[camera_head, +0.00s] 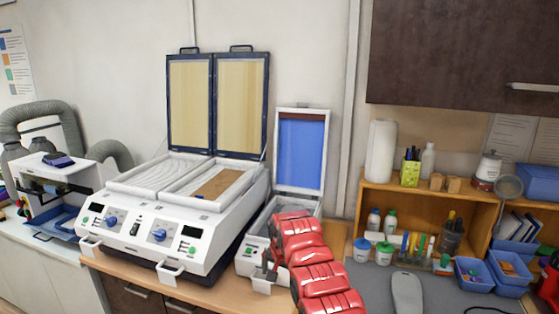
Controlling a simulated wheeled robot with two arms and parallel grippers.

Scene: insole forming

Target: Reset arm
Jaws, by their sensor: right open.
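My right arm reaches up from the bottom of the head view with its red links. Its right gripper (266,266) is open at the front of a small white machine (252,248), and the arm covers much of that machine's right side. I cannot see anything held in it. The small machine's lid with a blue panel (301,153) stands open. To its left is a white two-bay forming machine (140,241) with both framed lids (190,104) raised. A brown flat piece (217,184) lies in its right bay. My left gripper is not in view.
A grey hose unit (40,112) and a small white device (60,172) stand at the left. A wooden shelf (378,194) with bottles and a paper roll (381,151) stands at the right. Blue bins (508,268) and a grey mouse-like item (406,293) lie in front of it.

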